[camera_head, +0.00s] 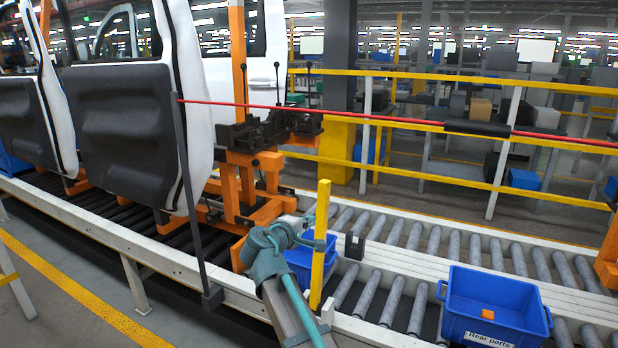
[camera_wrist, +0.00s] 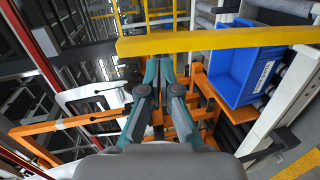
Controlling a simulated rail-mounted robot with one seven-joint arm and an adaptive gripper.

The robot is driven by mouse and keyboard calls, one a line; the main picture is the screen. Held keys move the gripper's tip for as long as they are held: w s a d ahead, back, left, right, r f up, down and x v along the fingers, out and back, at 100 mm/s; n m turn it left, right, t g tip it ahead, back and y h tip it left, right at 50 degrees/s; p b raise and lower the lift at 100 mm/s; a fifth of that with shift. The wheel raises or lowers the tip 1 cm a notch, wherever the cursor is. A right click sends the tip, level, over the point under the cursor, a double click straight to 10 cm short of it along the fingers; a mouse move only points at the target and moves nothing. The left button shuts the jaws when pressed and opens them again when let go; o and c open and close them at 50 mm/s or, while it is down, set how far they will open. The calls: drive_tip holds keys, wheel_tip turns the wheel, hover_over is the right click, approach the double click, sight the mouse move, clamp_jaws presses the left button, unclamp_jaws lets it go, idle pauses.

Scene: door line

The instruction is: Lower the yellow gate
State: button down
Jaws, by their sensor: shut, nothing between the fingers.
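The yellow gate (camera_head: 320,245) is a flat bar standing nearly upright beside the roller conveyor in the head view. In the wrist view the yellow gate (camera_wrist: 220,40) runs across the upper part of the picture, just beyond my fingertips. My gripper (camera_wrist: 163,62) is shut and empty, its two teal fingers meeting close to the bar. I cannot tell whether they touch it. In the head view my teal gripper (camera_head: 308,228) is at the bar's left side, partly overlapping it. A dark notched bracket (camera_head: 354,247) stands on the conveyor rail to the right of the bar.
A blue bin (camera_head: 490,318) marked "Rear parts", with an orange block (camera_head: 488,314), sits on the rollers at right. Another blue bin (camera_head: 298,262) is partly hidden behind the bar. Car doors (camera_head: 125,130) hang at left. A thin red rod (camera_head: 350,117) crosses above the conveyor.

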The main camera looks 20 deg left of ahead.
sight(322, 187)
wheel_tip(322, 187, up, 6)
drive_tip(key=s+a, duration=0.1)
drive_tip(key=a, duration=0.1)
drive_tip(key=shift+s+a+r+n+t+y+p, duration=0.15)
drive_tip(key=shift+s+a+n+t+y+p, duration=0.15)
drive_tip(key=shift+a+n+t+y+p, duration=0.1)
drive_tip(key=w+p, duration=0.1)
drive_tip(key=w, duration=0.3)
drive_tip(key=w+f+p, duration=0.1)
drive_tip(key=w+p, duration=0.1)
drive_tip(key=w, duration=0.2)
drive_tip(key=w+p, duration=0.1)
drive_tip(key=w, duration=0.3)
drive_tip(key=shift+w+d+f+p, duration=0.3)
drive_tip(key=shift+p, duration=0.1)
drive_tip(key=shift+w+d+f, duration=0.1)
drive_tip(key=shift+w+f, duration=0.15)
drive_tip(key=shift+w, duration=0.4)
drive_tip(key=shift+w, duration=0.1)
